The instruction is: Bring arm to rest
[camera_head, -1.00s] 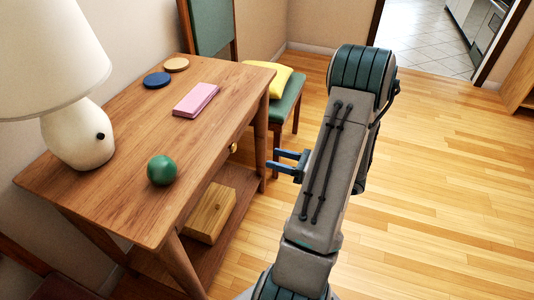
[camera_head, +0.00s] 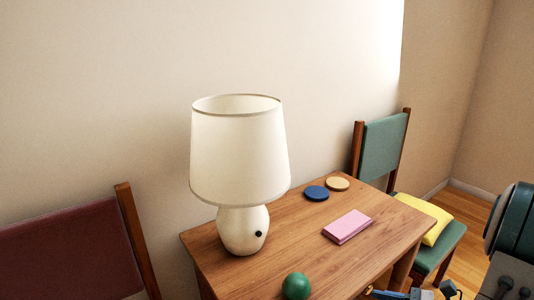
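My gripper (camera_head: 388,295) shows only in part at the bottom edge, just in front of the wooden table (camera_head: 290,225). A blue finger is visible there and the rest is cut off by the frame. A second ago its two fingers stood apart with nothing between them. My arm (camera_head: 512,250) shows in part at the bottom right, with its dark green joint at the right edge.
On the table are a white lamp (camera_head: 240,160), a green ball (camera_head: 296,287), a pink block (camera_head: 347,226), a blue disc (camera_head: 317,193) and a tan disc (camera_head: 338,184). A green chair (camera_head: 383,147) with a yellow cushion (camera_head: 427,217) stands behind right; a red chair (camera_head: 70,250) is left.

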